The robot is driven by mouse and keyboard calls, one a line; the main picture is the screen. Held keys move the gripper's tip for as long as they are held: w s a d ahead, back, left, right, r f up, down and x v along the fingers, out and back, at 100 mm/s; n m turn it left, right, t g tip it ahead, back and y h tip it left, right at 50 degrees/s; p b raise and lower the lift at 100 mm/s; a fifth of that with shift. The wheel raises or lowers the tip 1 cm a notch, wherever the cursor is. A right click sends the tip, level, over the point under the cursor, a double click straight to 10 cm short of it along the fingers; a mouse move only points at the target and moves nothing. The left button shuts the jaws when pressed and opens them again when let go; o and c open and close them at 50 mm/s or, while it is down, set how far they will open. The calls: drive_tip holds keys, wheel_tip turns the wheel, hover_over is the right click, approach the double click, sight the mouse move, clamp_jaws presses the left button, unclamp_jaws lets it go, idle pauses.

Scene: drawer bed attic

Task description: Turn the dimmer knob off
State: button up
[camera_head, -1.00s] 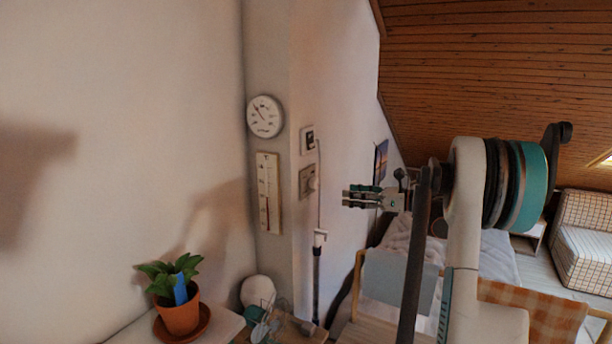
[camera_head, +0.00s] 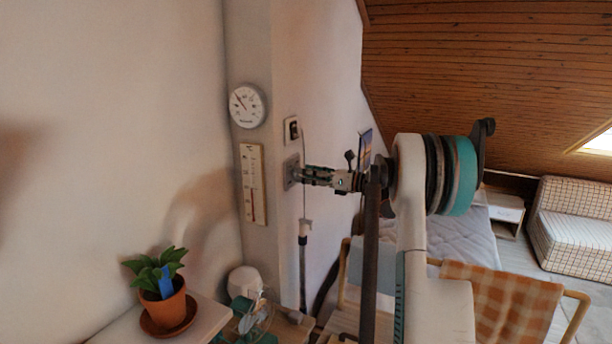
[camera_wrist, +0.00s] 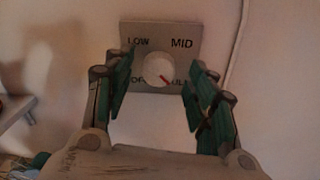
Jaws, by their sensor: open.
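The dimmer is a grey square plate on the wall with a round white knob (camera_wrist: 158,70) at its middle, seen in the wrist view. The plate (camera_wrist: 160,31) reads LOW and MID at the top; the lower labels, seemingly OFF and FULL, are partly covered by my fingers. The knob's red mark points down and right, toward the FULL label. My gripper (camera_wrist: 158,88) is open, with one green-padded finger on each side of the knob and gaps visible between. In the head view my gripper (camera_head: 305,175) reaches the dimmer plate (camera_head: 290,172) and hides the knob.
A switch (camera_head: 291,130) sits above the dimmer, and a cord runs down the wall beside it. A round dial (camera_head: 247,106) and a thermometer (camera_head: 253,185) hang to the left. A potted plant (camera_head: 163,290) stands lower left.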

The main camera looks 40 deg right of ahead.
drive_tip(key=shift+w+a, duration=0.2)
drive_tip(key=shift+w, duration=0.25)
drive_tip(key=c, duration=1.1)
